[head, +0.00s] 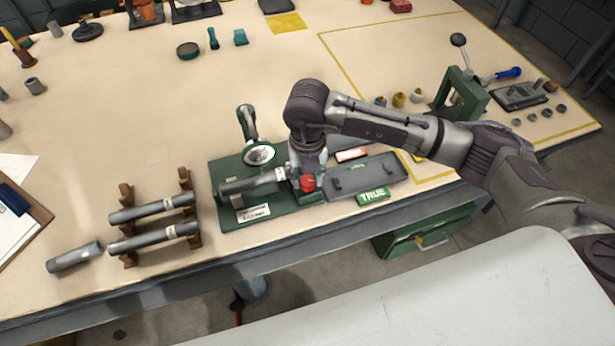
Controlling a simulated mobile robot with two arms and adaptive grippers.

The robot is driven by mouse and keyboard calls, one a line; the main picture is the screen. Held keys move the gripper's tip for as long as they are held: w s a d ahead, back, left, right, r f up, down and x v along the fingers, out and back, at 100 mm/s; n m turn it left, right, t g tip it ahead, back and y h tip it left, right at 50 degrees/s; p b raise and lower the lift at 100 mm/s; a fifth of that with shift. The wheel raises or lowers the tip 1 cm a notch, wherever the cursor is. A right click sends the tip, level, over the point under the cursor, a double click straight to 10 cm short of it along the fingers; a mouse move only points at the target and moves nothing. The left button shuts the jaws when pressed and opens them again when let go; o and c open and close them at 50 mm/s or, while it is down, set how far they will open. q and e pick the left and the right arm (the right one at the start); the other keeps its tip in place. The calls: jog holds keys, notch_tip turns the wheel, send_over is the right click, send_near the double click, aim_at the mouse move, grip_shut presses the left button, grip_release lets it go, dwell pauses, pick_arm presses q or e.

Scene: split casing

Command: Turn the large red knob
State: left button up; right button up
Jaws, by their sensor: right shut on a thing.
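The large red knob (308,183) is at the right end of a green fixture (290,209) near the table's front edge. My right gripper (307,174) comes down on it from above and is shut on it; the fingers and wrist hide part of the knob. A grey cylinder (246,184) lies across the fixture to the left of the knob. A round dial (260,154) stands behind the cylinder. My left gripper is not in view.
A grey tray (378,171) and a green "TRUE" block (373,195) lie right of the fixture. A wooden rack (129,196) with grey cylinders is on the left, with a loose cylinder (75,257) beside it. A green lever press (460,95) stands right. The table's middle is clear.

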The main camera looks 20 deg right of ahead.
aim_at(308, 180)
jog(key=shift+m, duration=0.9)
jog(key=o, duration=1.1)
jog(key=shift+o, duration=0.2)
notch_tip(308, 180, up, 12)
